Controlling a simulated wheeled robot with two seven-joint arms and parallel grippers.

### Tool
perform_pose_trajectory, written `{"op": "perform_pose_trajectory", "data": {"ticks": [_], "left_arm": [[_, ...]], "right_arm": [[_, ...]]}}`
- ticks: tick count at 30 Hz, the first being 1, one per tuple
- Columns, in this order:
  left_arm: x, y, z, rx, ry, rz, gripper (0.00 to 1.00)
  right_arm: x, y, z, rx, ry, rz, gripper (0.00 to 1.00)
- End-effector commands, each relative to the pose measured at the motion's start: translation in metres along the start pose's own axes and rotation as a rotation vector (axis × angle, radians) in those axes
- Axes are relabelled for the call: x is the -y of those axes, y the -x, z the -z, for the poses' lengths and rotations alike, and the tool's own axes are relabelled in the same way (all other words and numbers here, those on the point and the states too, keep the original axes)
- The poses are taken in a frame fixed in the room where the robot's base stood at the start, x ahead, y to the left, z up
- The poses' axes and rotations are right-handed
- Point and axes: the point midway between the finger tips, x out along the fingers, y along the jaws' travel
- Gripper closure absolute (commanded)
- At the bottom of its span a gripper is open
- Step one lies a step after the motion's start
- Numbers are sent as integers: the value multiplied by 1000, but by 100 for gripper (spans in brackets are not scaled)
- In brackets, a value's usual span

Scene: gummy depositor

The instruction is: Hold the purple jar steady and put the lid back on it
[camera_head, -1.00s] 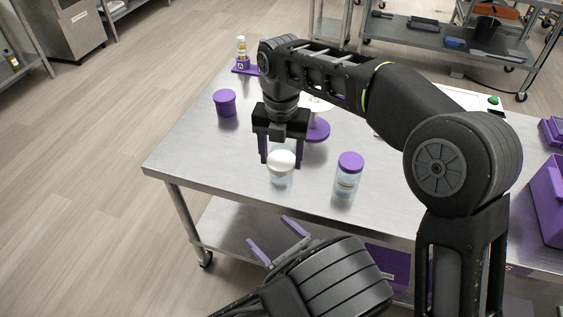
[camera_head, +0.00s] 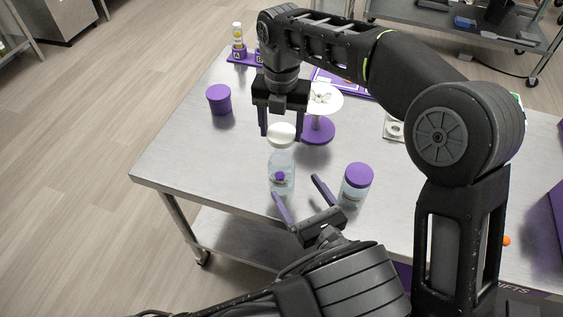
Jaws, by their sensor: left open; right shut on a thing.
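A clear jar (camera_head: 281,172) with a small purple mark stands near the table's front edge. My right gripper (camera_head: 282,134) is shut on a white lid (camera_head: 282,131) over this jar's mouth. Whether the lid touches the rim is unclear. My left gripper (camera_head: 297,192) is open, its two purple fingers reaching up in front of the clear jar, slightly to its right. I see no contact between them. A clear jar with a purple lid (camera_head: 357,175) stands to the right. An opaque purple jar (camera_head: 219,99) stands at the table's left. Which one is the task's purple jar is unclear.
A white disc on a purple stand (camera_head: 318,130) stands close behind my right gripper. A purple holder with a small bottle (camera_head: 238,42) is at the back left of the steel table (camera_head: 185,150). The table's left front is clear.

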Motion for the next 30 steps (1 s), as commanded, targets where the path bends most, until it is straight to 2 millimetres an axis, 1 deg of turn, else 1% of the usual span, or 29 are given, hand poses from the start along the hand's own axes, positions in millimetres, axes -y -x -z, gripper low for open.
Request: {"op": "perform_pose_trajectory", "data": {"ticks": [8, 14, 20, 27, 30], "left_arm": [[0, -1, 0, -1, 0, 0, 9], [0, -12, 0, 0, 0, -2, 9], [-1, -40, 0, 0, 0, -3, 9], [-1, -83, 0, 0, 0, -3, 9], [-1, -99, 0, 0, 1, -3, 9]], "right_arm": [[0, 0, 0, 0, 0, 0, 82], [0, 0, 0, 0, 0, 0, 82], [0, 0, 0, 0, 0, 0, 82], [0, 0, 0, 0, 0, 0, 82], [0, 0, 0, 0, 0, 0, 82]]}}
